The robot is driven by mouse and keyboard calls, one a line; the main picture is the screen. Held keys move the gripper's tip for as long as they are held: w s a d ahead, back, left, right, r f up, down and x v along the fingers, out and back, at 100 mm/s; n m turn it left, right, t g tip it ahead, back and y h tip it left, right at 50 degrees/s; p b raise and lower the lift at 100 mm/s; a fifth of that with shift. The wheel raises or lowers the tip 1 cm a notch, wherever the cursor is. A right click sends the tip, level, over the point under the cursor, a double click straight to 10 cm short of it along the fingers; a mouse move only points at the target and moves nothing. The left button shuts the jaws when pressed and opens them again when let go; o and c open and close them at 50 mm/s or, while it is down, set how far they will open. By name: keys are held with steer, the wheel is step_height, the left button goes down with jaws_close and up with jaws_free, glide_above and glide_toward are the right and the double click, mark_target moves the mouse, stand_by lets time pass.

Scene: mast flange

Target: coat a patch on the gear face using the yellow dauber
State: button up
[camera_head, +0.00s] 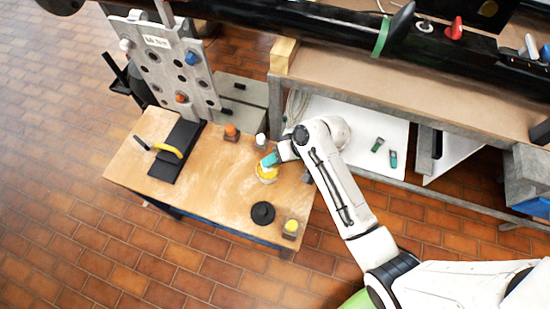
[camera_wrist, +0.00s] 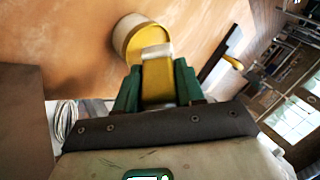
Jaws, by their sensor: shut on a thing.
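My gripper (camera_head: 271,160) is at the right half of the wooden table, close to a round yellow-and-white pot (camera_head: 265,175). In the wrist view its green fingers (camera_wrist: 157,85) are shut on a yellow piece with a pale end, taken as the yellow dauber (camera_wrist: 158,80). Its pale end is at the rim of the pot (camera_wrist: 140,38); whether it touches or is inside is unclear. An upright grey plate (camera_head: 170,65) with holes and blue and orange plugs stands beyond the table's far left edge. I cannot tell which surface is the gear face.
On the table are a black mat (camera_head: 176,155) with a yellow-handled tool (camera_head: 166,149), an orange-topped piece (camera_head: 231,130), a white-topped piece (camera_head: 261,140), a black disc (camera_head: 263,213) and a yellow-topped block (camera_head: 291,228). A bench (camera_head: 400,82) stands behind. The table's middle is clear.

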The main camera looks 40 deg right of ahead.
steer(key=shift+f, duration=0.4)
stand_by(0.4)
steer(key=shift+s+d+f+p, duration=0.1)
steer(key=shift+s+f+p, duration=0.05)
steer(key=shift+f+p, duration=0.15)
stand_by(3.2)
step_height(320, 180, up, 7)
steer(key=p, duration=0.7)
steer(key=shift+r, duration=0.2)
stand_by(0.9)
